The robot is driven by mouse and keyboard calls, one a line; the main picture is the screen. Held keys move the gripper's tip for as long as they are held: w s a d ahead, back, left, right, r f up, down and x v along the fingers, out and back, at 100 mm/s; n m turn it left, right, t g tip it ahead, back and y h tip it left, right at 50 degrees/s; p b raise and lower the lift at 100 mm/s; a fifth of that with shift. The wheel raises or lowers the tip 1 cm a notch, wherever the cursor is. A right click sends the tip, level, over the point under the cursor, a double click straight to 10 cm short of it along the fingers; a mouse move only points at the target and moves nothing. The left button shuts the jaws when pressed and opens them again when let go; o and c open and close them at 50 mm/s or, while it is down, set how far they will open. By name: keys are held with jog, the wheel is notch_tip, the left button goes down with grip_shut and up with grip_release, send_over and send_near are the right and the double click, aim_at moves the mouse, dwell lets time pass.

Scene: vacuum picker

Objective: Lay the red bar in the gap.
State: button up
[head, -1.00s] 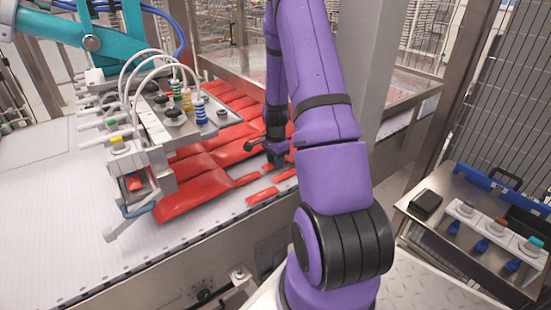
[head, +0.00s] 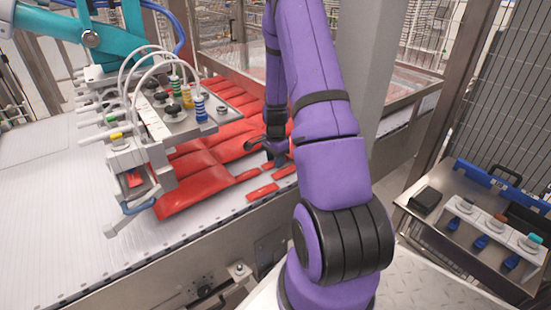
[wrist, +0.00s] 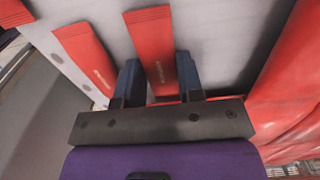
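My gripper (wrist: 160,76) has one dark finger on each side of a red bar (wrist: 151,42). Both fingers look close against the bar's long edges in the wrist view. It points away from the palm, over the white belt. I cannot tell whether it touches the belt. Another red bar (wrist: 84,52) lies to its left. In the head view my gripper (head: 272,160) is low over the belt, partly behind my arm. Several red bars, such as the one near the belt's front edge (head: 262,190), lie beside it. The gap itself is not clear.
Large red packs (head: 195,182) lie left of and behind my gripper; they also fill the right of the wrist view (wrist: 288,95). A picker head with suction hoses (head: 165,115) hangs over them. The white belt (head: 60,200) is bare at left. A control table (head: 480,240) stands right.

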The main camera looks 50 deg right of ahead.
jog(key=o, duration=0.4)
jog(key=shift+r, duration=0.1)
notch_tip(320, 180, up, 11)
jog(key=shift+f, duration=0.15)
dwell(0.4)
